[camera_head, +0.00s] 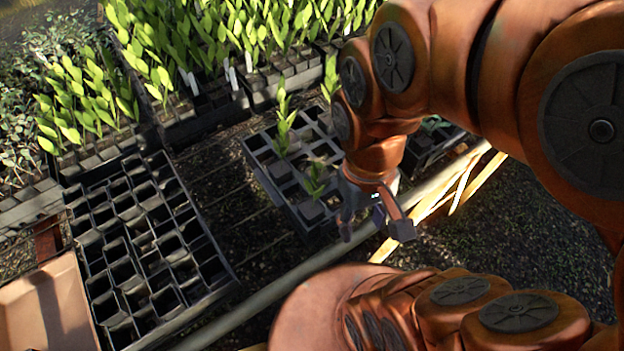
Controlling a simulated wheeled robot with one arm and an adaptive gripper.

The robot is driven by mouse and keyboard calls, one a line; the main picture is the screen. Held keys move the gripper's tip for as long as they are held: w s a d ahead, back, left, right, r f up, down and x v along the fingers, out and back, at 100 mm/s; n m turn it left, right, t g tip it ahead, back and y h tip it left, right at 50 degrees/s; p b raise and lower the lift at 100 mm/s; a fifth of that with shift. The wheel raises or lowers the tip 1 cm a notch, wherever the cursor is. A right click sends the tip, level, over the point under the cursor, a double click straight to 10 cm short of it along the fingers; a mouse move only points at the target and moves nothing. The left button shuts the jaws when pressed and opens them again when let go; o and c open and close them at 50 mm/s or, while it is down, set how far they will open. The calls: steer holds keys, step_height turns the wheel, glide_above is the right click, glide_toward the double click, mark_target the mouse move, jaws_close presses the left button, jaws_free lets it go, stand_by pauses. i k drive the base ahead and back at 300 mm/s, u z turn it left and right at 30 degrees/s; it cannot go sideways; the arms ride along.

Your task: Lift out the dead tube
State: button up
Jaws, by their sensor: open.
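A dark cell tray (283,203) stands in the middle, with a few plants and many empty cells. A tall green plant (283,128) stands in its left part. A shorter, lower plant (315,182) stands in a tube (311,210) near the tray's front corner. I cannot tell for sure which tube is the dead one. My gripper (374,231) is open and empty, just right of the short plant at the tray's front edge. My arm hides the tray's right part.
An empty black cell tray (203,302) lies at the left, with a tan tray (52,308) beside it. Full trays of leafy plants (85,108) line the back. A pale rail (265,297) runs along the bench's front edge. Dark ground (490,240) lies beyond it.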

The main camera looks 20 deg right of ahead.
mark_target(325, 178)
steer(key=u, duration=0.5)
steer(key=k, duration=1.2)
steer(key=u, duration=0.5)
steer(key=i, duration=0.85)
steer(key=u, duration=0.1)
